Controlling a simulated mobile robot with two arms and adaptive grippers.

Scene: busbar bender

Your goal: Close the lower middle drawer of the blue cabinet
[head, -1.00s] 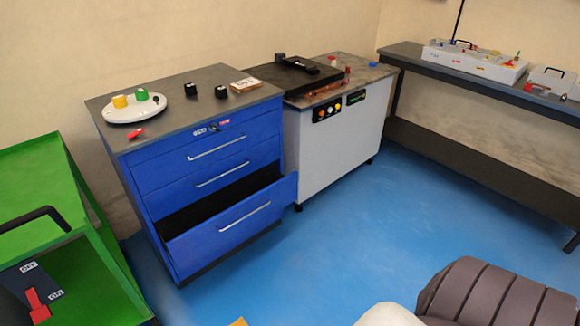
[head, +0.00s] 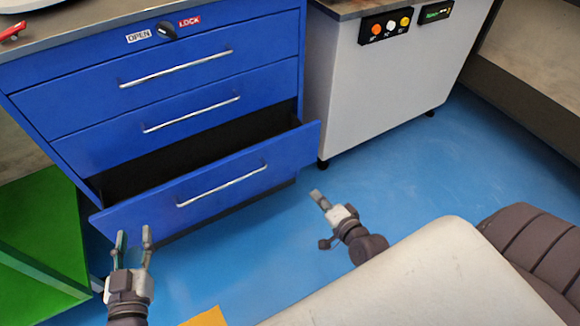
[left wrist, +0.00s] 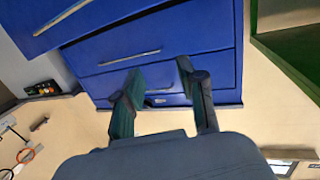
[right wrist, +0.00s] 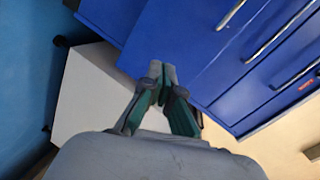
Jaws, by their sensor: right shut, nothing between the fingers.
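The blue cabinet (head: 62,99) stands in front of me. Its lowest visible drawer (head: 140,214) is pulled out, with a dark empty-looking inside and a silver bar handle (head: 222,187). The two drawers above it are shut. My left gripper (head: 133,236) is open and empty, in front of the open drawer's left lower corner; whether it touches cannot be told. Its fingers also show apart in the left wrist view (left wrist: 160,85). My right gripper (head: 318,196) is shut and empty, right of the drawer, above the floor. Its fingertips meet in the right wrist view (right wrist: 163,78).
A knob (head: 167,30) between OPEN and LOCK labels sits at the cabinet's top. A white machine (head: 390,85) stands right of the cabinet. A green cart (head: 40,250) stands at the left. Blue floor (head: 400,165) is clear in front of the machine.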

